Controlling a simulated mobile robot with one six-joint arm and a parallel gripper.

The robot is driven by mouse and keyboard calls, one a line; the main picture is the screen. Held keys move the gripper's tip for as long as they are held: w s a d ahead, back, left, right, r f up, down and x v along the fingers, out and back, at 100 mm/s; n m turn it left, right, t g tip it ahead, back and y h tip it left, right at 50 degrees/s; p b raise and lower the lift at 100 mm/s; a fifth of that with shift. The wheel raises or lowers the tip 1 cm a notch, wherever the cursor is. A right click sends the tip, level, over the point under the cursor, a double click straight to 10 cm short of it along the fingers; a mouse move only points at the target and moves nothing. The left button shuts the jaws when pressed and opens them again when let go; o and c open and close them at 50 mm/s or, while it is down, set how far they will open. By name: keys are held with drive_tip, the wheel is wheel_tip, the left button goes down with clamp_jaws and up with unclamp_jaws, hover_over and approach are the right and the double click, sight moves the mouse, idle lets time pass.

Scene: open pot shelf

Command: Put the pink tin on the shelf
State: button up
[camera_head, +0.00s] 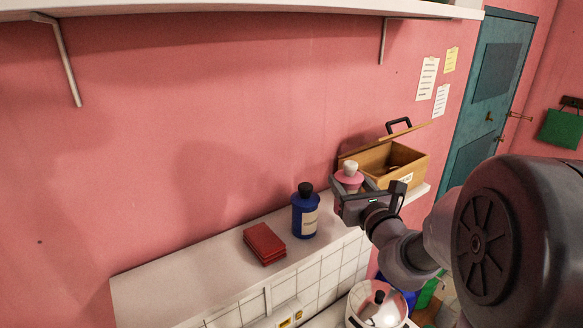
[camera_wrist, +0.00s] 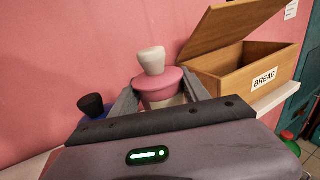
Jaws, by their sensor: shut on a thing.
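The shelf (camera_head: 250,9) runs along the top of the head view on metal brackets. Its upper surface is barely visible.
An open wooden bread box (camera_head: 408,172) is close on the right. A pot with a lid (camera_head: 380,306) is below. The ledge's left part is clear.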

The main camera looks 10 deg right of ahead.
drive_tip(key=w, duration=0.3)
drive_tip(key=w+p, duration=0.1)
drive_tip(key=shift+w+d+f, duration=0.3)
drive_tip(key=shift+d, duration=0.1)
drive_tip(key=shift+f, duration=1.65)
drive_tip(key=shift+f, duration=0.1)
drive_tip(key=o, duration=1.6)
